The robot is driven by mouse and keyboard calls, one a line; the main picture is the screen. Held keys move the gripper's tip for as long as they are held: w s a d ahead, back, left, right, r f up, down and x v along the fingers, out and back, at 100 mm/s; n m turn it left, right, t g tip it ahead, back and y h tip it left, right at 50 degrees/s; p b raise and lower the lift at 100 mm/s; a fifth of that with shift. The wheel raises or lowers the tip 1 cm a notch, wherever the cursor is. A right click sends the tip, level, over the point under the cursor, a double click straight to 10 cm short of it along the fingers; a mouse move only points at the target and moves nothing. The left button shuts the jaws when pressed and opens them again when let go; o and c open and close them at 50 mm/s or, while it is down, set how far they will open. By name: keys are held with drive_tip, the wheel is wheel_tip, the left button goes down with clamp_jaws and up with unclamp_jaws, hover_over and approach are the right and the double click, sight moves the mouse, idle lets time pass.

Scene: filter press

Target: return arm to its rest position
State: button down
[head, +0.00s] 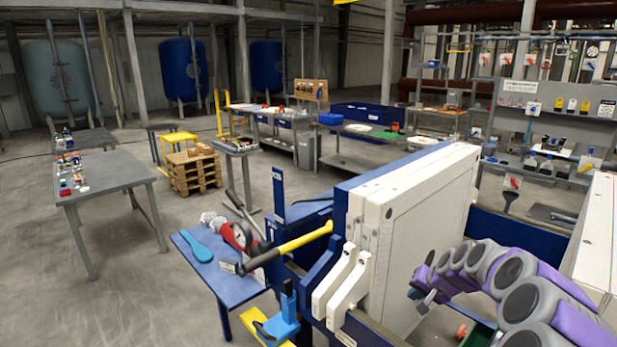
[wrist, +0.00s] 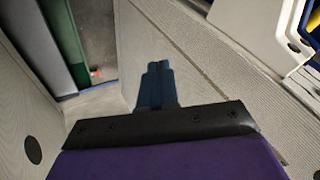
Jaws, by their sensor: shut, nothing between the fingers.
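My purple and grey arm reaches in from the right in the head view. My gripper (head: 424,298) is at its left end, in the gap between the press's white filter plates (head: 432,215) and another white plate (head: 602,235) at the right edge. In the wrist view my gripper (wrist: 157,68) shows as two dark blue fingers, shut together and empty. A pale ribbed plate surface (wrist: 215,85) lies behind them. I cannot tell whether the fingers touch it. The arm is bent, with several joints visible.
A small orange object (head: 461,331) lies low in the press gap. It also shows in the wrist view (wrist: 96,72). A blue side table (head: 215,270) with tools stands left of the press. A yellow-handled lever (head: 300,243) sticks out there. Open floor lies further left.

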drive_tip(key=s+a+r+n+g, duration=0.1)
drive_tip(key=s+a+r, duration=0.2)
drive_tip(key=s+a, duration=0.25)
drive_tip(key=s+a+r+n+g+y, duration=0.1)
drive_tip(key=s+a+r+n, duration=0.1)
drive_tip(key=s+a, duration=0.4)
drive_tip(key=s+a+r+n+g, duration=0.1)
drive_tip(key=s+a+r, duration=0.25)
drive_tip(key=a, duration=0.45)
drive_tip(key=s+f+n+g+h, duration=0.2)
drive_tip(key=s+g, duration=0.3)
drive_tip(key=s, duration=2.9)
drive_tip(key=shift+s+d+f+h, duration=0.15)
drive_tip(key=shift+d+h, duration=0.2)
drive_tip(key=shift+h, duration=0.35)
drive_tip(key=shift+d, duration=0.3)
